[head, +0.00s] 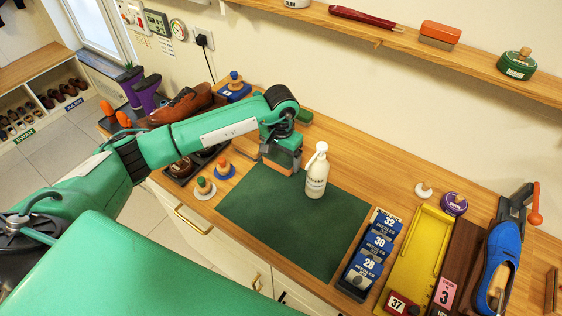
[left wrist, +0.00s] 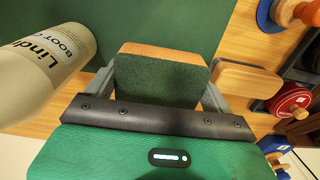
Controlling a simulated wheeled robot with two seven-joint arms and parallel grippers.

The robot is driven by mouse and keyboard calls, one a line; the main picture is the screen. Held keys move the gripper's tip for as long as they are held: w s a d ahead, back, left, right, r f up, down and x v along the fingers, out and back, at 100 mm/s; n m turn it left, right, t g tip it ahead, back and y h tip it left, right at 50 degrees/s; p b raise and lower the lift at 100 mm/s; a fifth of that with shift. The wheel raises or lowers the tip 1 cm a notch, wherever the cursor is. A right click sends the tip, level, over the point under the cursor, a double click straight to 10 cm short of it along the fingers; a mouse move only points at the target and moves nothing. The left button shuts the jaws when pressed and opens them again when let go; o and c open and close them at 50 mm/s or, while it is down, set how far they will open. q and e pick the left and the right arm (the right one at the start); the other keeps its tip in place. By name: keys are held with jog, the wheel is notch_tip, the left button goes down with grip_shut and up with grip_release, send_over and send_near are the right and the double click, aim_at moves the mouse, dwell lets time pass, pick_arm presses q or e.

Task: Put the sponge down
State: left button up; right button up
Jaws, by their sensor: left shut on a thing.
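My left gripper (head: 281,160) is over the far edge of the dark green mat (head: 270,225) on the workbench. It is shut on the sponge (head: 285,154), an orange block with a dark green face. In the left wrist view the sponge (left wrist: 160,82) sits between the two grey fingers of the gripper (left wrist: 160,88), with its orange edge at the far side. I cannot tell whether its underside touches the mat or the bench. My right gripper is not in view.
A white pump bottle (head: 317,172) stands close to the right of the sponge. A pale wooden block (left wrist: 245,80) lies beside the gripper in the left wrist view. Numbered blue boxes (head: 369,254) and a yellow tray (head: 416,255) stand at right. The mat's near part is clear.

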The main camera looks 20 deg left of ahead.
pick_arm(q)
jog(key=shift+f, duration=1.85)
jog(key=o, duration=0.8)
